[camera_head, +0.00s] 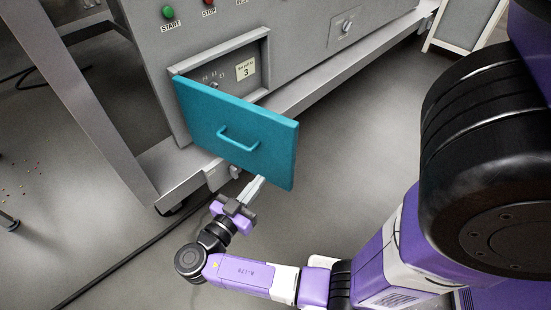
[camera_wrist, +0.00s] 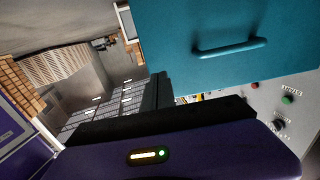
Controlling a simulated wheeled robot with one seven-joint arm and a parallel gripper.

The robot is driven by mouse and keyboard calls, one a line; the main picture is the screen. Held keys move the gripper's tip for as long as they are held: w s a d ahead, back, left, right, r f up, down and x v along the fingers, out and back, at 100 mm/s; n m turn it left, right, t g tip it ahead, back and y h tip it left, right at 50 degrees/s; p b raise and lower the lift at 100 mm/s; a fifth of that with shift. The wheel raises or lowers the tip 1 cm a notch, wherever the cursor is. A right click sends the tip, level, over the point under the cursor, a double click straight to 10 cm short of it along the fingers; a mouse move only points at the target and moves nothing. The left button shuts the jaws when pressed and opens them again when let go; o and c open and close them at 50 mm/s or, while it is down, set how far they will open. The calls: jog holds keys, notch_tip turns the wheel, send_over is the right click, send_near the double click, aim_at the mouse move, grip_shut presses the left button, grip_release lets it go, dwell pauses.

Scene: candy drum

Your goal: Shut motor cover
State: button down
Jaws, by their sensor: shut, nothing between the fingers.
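The motor cover (camera_head: 215,121) is a teal panel with a bar handle (camera_head: 239,141). It stands open, swung out from a recessed grey box in the machine's front. Inside the opening a label with "3" (camera_head: 245,69) and small fittings show. In the wrist view the cover (camera_wrist: 220,25) fills the upper right, with its handle (camera_wrist: 230,48) in the middle of it. My gripper (camera_head: 254,186) is shut and empty, just below the cover's lower edge in the head view. I cannot tell whether its fingertips touch the cover.
The grey machine (camera_head: 230,30) carries a green START button (camera_head: 168,13), a red STOP button and a knob (camera_head: 347,26). Its lower frame rail (camera_head: 330,70) runs behind the cover. A black cable (camera_head: 125,265) lies on the floor at lower left. Floor right of the cover is clear.

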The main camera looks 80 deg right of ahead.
aim_at(282, 152)
jog(key=p+x, duration=0.1)
jog(key=x, duration=0.8)
jog(key=shift+s+d, duration=0.15)
jog(key=shift+d, duration=0.2)
jog(key=shift+s+d, duration=0.1)
jog(key=shift+d, duration=0.2)
